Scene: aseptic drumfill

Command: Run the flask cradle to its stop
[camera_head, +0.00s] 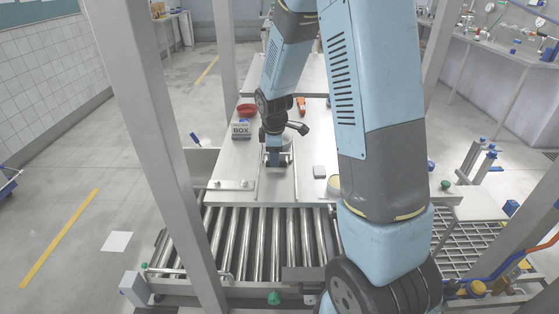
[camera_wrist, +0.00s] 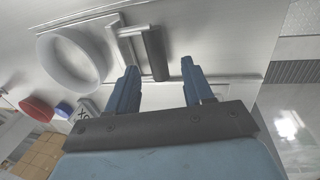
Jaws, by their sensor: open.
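In the wrist view a pale round ring-shaped holder (camera_wrist: 72,60), which looks like the flask cradle, sits on a light flat surface. Beside it is a metal bracket with a dark grip bar (camera_wrist: 156,54). My gripper (camera_wrist: 160,72) is open. Its two blue fingers point toward the bar, which appears between the fingertips; I cannot tell how far in it reaches. In the head view my gripper (camera_head: 274,162) is low over the white table top, and the round holder (camera_head: 287,142) is mostly hidden behind it.
A grey box marked BOX (camera_head: 241,130) and a red bowl (camera_head: 247,110) stand at the left of the table. A roller conveyor (camera_head: 262,240) runs in front. Grey frame posts (camera_head: 155,110) flank the area.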

